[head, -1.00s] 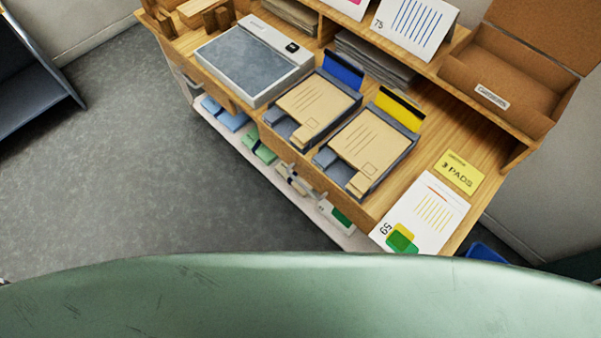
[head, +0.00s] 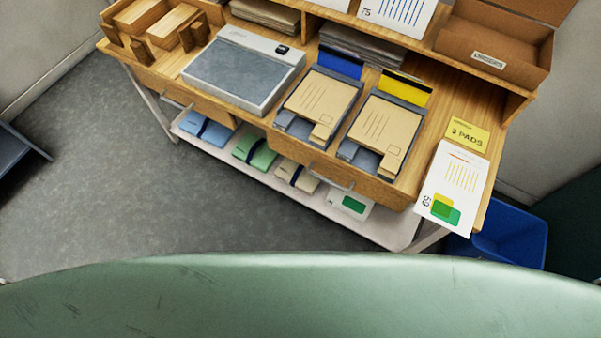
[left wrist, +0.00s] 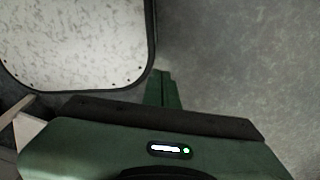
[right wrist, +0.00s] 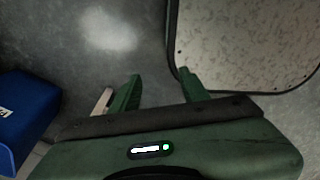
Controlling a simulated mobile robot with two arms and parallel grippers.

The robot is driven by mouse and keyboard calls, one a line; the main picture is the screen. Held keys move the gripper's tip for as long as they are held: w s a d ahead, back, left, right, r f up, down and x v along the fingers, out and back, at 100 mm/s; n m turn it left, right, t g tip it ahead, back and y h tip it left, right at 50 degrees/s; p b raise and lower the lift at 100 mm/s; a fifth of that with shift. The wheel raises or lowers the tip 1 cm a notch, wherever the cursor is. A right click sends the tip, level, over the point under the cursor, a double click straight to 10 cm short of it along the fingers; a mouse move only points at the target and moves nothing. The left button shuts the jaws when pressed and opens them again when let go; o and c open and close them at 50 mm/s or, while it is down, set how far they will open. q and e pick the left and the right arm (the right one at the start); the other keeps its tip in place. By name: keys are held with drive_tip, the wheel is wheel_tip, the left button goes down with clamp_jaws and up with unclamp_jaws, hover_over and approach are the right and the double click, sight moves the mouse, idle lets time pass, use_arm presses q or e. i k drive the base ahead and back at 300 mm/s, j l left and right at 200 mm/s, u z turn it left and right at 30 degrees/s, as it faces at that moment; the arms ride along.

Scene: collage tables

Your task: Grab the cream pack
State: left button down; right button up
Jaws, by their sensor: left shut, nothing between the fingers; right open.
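The cream pack (head: 297,175) lies on the white lower shelf under the wooden table in the head view, with a dark band across it. It sits between a green pack (head: 255,150) and a white pack with a green patch (head: 348,202). The drawer fronts above overhang its back part. My left gripper (left wrist: 163,88) is shut and empty over the floor in the left wrist view. My right gripper (right wrist: 160,76) is open and empty over the floor in the right wrist view. Neither gripper shows in the head view, and neither wrist view shows the cream pack.
A blue pack (head: 207,130) lies at the shelf's left end. The tabletop holds a scale (head: 243,68), two trays with tan envelopes and a white card (head: 452,187). A blue bin (head: 508,235) stands at the right. The grey floor (head: 130,200) before the shelf is clear.

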sight(295, 174)
drive_tip(key=i+j+z, duration=0.15)
drive_tip(key=j, duration=0.55)
drive_tip(key=i+j+z, duration=0.1)
drive_tip(key=j, duration=0.6)
drive_tip(key=i+j+z, duration=0.15)
drive_tip(key=j, duration=0.55)
drive_tip(key=i+j+z, duration=0.15)
drive_tip(key=j, duration=0.6)
drive_tip(key=k+l, duration=0.05)
